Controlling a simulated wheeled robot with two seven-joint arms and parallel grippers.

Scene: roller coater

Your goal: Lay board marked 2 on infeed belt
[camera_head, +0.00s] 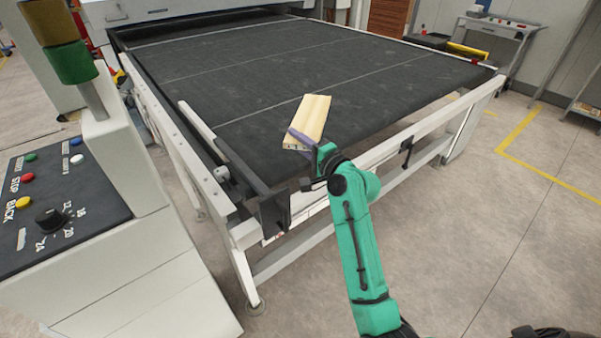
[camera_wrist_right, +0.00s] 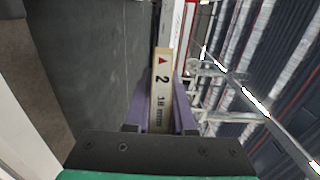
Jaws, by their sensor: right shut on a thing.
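The board marked 2 (camera_head: 311,117) is pale wood. My right gripper (camera_head: 298,141) is shut on its near end and holds it out over the near part of the infeed belt (camera_head: 270,75). In the right wrist view the board's end (camera_wrist_right: 161,88) shows a red triangle, the number 2 and "18 mm", between the two purple fingers (camera_wrist_right: 162,115). The belt is wide and black with thin pale cross lines. I cannot tell from these views whether the board touches the belt. My left gripper is not in view.
A control panel (camera_head: 60,190) with coloured buttons, a knob and a signal light (camera_head: 72,60) stands at the left. The belt's white frame (camera_head: 420,130) has a raised rail and a dark bracket (camera_head: 273,212) at its near corner. Open floor (camera_head: 500,230) lies at the right.

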